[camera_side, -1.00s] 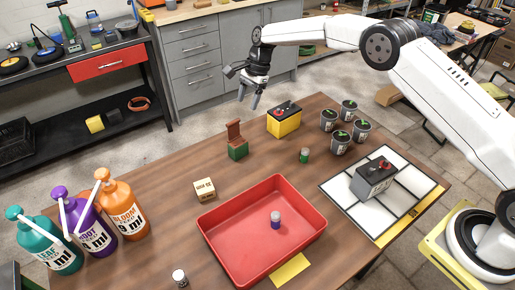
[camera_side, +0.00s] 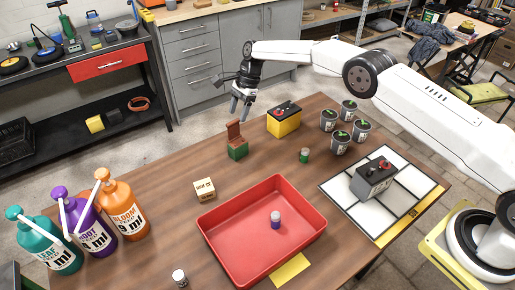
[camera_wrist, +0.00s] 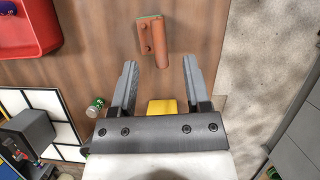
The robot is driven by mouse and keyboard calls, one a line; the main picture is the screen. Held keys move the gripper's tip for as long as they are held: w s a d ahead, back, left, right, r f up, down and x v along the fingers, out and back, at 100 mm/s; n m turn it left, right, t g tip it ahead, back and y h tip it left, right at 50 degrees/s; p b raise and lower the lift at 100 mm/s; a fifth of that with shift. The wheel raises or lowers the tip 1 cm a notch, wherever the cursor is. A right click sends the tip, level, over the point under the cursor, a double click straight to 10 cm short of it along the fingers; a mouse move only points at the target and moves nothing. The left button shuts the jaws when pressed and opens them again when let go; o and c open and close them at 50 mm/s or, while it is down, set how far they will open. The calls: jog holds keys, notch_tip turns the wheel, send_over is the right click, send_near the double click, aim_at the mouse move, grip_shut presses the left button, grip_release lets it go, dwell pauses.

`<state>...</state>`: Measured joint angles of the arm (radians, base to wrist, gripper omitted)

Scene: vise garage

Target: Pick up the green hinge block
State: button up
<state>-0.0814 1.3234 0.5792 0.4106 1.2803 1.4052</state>
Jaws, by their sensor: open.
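The green hinge block (camera_side: 238,152) stands on the wooden table, with a reddish-brown hinged plate (camera_side: 234,132) rising from it. In the wrist view the brown plate (camera_wrist: 160,45) shows from above, with only a thin green edge of the block visible at its top. My gripper (camera_side: 240,112) is open and empty, above the hinge block and close over its upper plate in the side view. In the wrist view my gripper (camera_wrist: 161,66) has its fingers spread, and the brown plate lies just beyond the fingertips, between their lines.
A yellow battery (camera_side: 284,121) stands right of the block, with several grey pots (camera_side: 341,142) beyond. A small green can (camera_side: 304,156), a red tray (camera_side: 210,226), a small tan box (camera_side: 204,189) and a dark battery (camera_side: 374,180) on a tiled board share the table.

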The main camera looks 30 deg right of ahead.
aim_at(235, 120)
jog(key=shift+x, duration=2.65)
grip_shut()
